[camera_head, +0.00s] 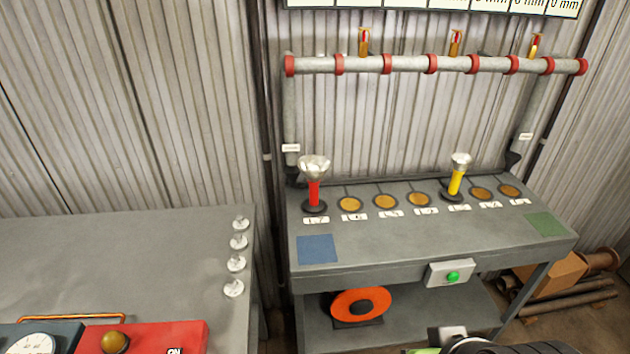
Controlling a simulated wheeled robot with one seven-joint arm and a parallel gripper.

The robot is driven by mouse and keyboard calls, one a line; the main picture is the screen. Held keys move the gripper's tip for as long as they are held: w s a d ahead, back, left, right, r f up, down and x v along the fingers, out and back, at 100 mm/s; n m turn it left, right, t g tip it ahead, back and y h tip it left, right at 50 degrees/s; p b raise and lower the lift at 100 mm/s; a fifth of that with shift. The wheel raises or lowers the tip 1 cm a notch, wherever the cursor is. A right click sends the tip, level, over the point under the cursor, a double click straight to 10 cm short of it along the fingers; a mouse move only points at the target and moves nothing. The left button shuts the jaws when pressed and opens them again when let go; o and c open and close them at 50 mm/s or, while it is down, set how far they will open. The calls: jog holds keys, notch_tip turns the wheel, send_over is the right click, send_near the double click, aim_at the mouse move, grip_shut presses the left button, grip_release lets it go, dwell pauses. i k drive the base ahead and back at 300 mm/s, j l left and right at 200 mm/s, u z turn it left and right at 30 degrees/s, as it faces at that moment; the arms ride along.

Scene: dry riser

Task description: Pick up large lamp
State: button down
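Two lamps stand upright on the grey bench under the pipe rack. The larger one, with a red handle and a wide silver head, is the large lamp (314,184). It stands in a dark round holder at the left end of a row of round spots. A smaller lamp (458,175) with a yellow handle and silver head stands further right in the same row. Part of my arm shows at the bottom edge, in front of the bench. My gripper's fingers are not visible, and nothing touches the large lamp.
The bench (400,245) has a blue square (317,249) at left, a green square (547,224) at right and a green button (453,276) on its front. A pipe (410,64) runs above. Another table (130,260) at left holds several small pale pieces and a red box (160,338).

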aim_at(314, 167)
jog(key=i+u, duration=0.25)
jog(key=u, duration=0.2)
jog(key=i+l+u, duration=0.2)
jog(key=u, duration=0.3)
jog(key=i+l+u, duration=0.25)
jog(key=u, duration=0.2)
jog(key=i+l+u, duration=0.2)
jog(key=u, duration=0.25)
jog(key=l, duration=0.1)
